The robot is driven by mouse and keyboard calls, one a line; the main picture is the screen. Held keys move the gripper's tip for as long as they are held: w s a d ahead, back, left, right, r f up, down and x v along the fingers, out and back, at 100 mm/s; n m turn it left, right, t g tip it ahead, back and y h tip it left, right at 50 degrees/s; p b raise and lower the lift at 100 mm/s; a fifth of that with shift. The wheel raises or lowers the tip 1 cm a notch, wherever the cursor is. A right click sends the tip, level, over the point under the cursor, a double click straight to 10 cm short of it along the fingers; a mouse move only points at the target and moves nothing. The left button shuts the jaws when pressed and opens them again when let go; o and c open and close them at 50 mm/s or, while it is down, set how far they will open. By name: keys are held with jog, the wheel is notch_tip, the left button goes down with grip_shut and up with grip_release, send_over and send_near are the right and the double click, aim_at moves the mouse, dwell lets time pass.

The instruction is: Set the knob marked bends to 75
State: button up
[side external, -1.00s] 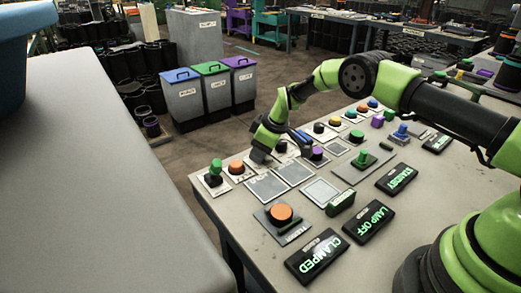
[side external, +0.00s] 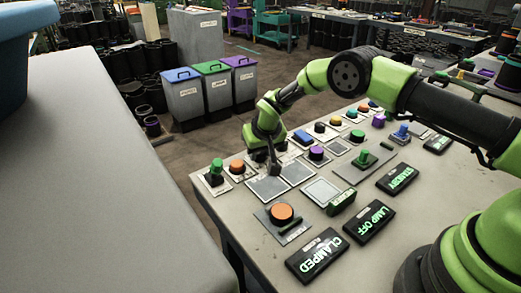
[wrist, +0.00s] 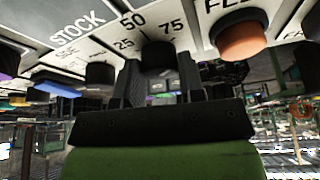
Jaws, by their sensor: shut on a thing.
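My gripper (wrist: 155,88) points down at the panel and is shut on a black knob (wrist: 157,55). The knob sits between the dark fingers, on a white plate printed 25, 50 and 75. I cannot read the name of this knob or see where its pointer stands. In the side external view my gripper (side external: 273,168) is low over the panel's back row, and it hides the knob there.
An orange button (wrist: 240,38) stands right of the held knob, and another black knob (wrist: 100,73) stands left.

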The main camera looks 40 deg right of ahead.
jog(key=shift+m, duration=0.6)
jog(key=o, duration=0.9)
jog(key=shift+h, duration=0.3)
jog(key=v, duration=1)
jog(key=shift+w, duration=0.1)
